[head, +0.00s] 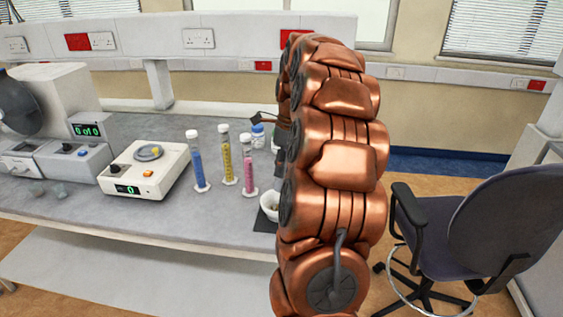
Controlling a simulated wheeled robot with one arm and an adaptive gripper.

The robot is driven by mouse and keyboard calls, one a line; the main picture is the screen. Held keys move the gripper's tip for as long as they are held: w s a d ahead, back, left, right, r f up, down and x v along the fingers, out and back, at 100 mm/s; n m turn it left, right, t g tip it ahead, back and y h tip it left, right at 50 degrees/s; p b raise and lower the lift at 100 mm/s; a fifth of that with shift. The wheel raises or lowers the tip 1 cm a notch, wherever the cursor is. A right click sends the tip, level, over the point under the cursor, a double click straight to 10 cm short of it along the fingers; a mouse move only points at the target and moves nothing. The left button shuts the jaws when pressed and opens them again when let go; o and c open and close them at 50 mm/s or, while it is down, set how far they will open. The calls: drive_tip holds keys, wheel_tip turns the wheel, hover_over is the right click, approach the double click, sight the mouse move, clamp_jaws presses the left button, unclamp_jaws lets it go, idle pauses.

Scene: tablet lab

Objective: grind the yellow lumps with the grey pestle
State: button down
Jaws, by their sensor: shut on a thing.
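A white mortar (269,206) stands on the grey bench near its front edge, partly covered by my copper-coloured arm. A small yellowish patch shows inside it, too small to make out as separate lumps. My gripper (279,160) shows only as dark parts at the left side of the arm, above and behind the mortar. Its fingertips are mostly hidden by the arm. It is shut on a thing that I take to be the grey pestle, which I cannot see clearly. No pestle shows lying on the visible bench.
Blue (197,165), yellow (227,160) and pink (248,168) cylinders stand close left of the mortar. A balance (145,170) and a grey machine (60,120) stand further left. White bottles (258,135) are behind. An office chair (460,225) is at the right.

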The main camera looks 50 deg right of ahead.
sight(282, 190)
drive_tip(key=shift+f+b, duration=1.4)
drive_tip(key=shift+f, duration=2.3)
drive_tip(key=shift+f, duration=0.45)
drive_tip(key=shift+a+b, duration=0.1)
drive_tip(key=shift+b, duration=0.2)
